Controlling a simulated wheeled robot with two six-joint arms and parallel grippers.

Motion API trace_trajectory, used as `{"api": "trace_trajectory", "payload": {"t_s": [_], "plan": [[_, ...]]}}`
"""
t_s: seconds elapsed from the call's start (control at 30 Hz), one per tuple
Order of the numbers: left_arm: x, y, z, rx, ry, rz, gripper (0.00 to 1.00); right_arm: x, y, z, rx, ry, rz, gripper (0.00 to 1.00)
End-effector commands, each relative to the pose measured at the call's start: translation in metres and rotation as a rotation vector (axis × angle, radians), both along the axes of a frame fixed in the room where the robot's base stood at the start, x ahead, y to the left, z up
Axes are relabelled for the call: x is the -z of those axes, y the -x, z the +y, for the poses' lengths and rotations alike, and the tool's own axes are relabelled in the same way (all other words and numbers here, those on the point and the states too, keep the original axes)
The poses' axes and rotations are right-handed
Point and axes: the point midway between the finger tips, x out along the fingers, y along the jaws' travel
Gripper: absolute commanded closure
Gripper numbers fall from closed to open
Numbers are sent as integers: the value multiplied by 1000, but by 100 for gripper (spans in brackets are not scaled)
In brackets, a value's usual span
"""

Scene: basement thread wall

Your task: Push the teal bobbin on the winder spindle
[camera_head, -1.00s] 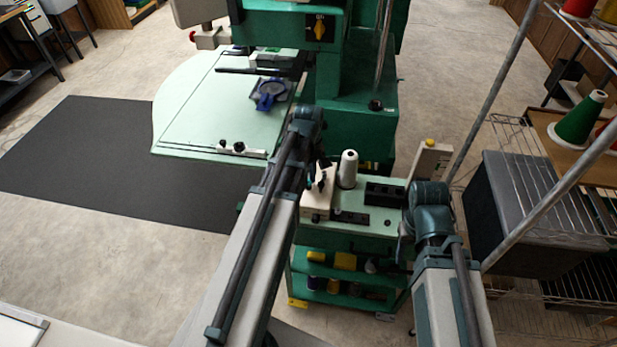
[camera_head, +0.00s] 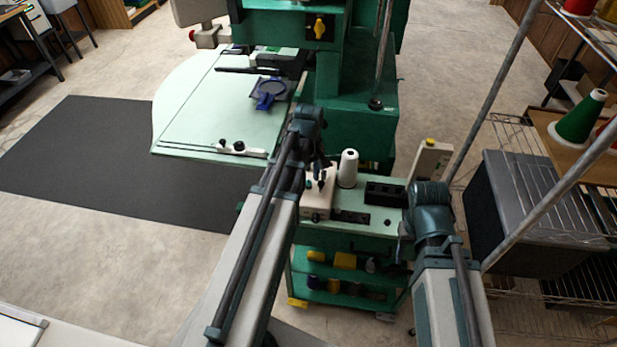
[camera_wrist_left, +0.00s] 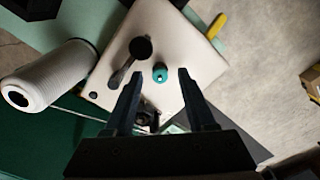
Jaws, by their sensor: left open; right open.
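The teal bobbin (camera_wrist_left: 160,72) stands on the pale top of the winder box (camera_wrist_left: 205,65), with a small dark spot at its centre. It shows as a small teal spot in the head view (camera_head: 309,184). I cannot tell how far down the spindle it sits. My left gripper (camera_wrist_left: 159,73) is open, its fingertips apart on either side of the bobbin in the picture, with visible gaps. In the head view the left gripper (camera_head: 321,166) is small and dark above the winder box. My right gripper (camera_head: 402,250) hangs low beside the cart, mostly hidden by its arm.
A black lever with a round knob (camera_wrist_left: 140,47) is close to the bobbin. A white thread cone (camera_head: 347,168) stands beside the winder box on the green cart (camera_head: 372,217). The embroidery machine (camera_head: 345,120) rises behind; a wire rack (camera_head: 520,170) stands to the right.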

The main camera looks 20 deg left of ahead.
Motion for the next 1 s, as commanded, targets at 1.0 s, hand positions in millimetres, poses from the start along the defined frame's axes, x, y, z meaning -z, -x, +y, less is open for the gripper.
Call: {"api": "trace_trajectory", "payload": {"t_s": [1.0], "plan": [[-130, 0, 0, 0, 0, 0, 44, -130, 0, 0, -2, 0, 0, 50]]}}
